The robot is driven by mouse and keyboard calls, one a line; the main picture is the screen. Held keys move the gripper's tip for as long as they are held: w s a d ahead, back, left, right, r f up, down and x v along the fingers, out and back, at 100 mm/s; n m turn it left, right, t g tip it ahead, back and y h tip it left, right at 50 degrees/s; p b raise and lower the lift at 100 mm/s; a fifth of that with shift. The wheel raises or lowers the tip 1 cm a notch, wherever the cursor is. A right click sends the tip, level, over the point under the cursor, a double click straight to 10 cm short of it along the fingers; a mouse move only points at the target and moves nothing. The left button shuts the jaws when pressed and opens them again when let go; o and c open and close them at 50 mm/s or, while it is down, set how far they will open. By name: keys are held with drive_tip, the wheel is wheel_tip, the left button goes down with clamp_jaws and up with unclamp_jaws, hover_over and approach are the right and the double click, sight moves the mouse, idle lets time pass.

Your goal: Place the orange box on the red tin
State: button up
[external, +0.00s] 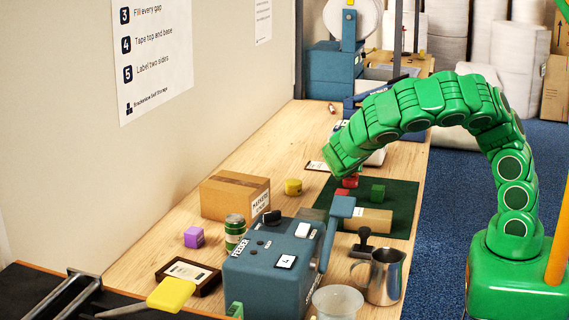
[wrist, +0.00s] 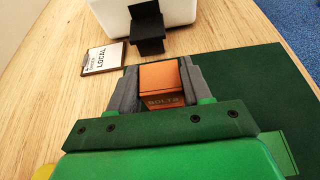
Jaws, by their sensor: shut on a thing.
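The orange box (wrist: 162,76), lettered "BOLTS", sits between the two grey fingers of my gripper (wrist: 159,71), which is shut on it. In the external view my gripper (external: 347,178) is low over the left edge of the dark green mat, and the arm's end hides much of it. A small red shape (external: 342,194) shows just under it, and seems to be the red tin. I cannot tell whether the box touches it. The red tin does not show in the wrist view.
A yellow tin (external: 293,187) and a large cardboard box (external: 235,194) stand to the left. The blue feeder (external: 265,275) is in front. A "LOCAL" clipboard (wrist: 104,58) lies beyond.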

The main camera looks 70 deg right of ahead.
drive_tip(key=o, duration=1.2)
drive_tip(key=shift+f, duration=0.1)
drive_tip(key=shift+c, duration=0.2)
drive_tip(key=shift+a+r, duration=0.15)
drive_tip(key=shift+r, duration=0.05)
drive_tip(key=v, duration=1.1)
drive_tip(key=shift+a+r, duration=0.2)
drive_tip(key=shift+a, duration=0.1)
drive_tip(key=shift+o, duration=0.2)
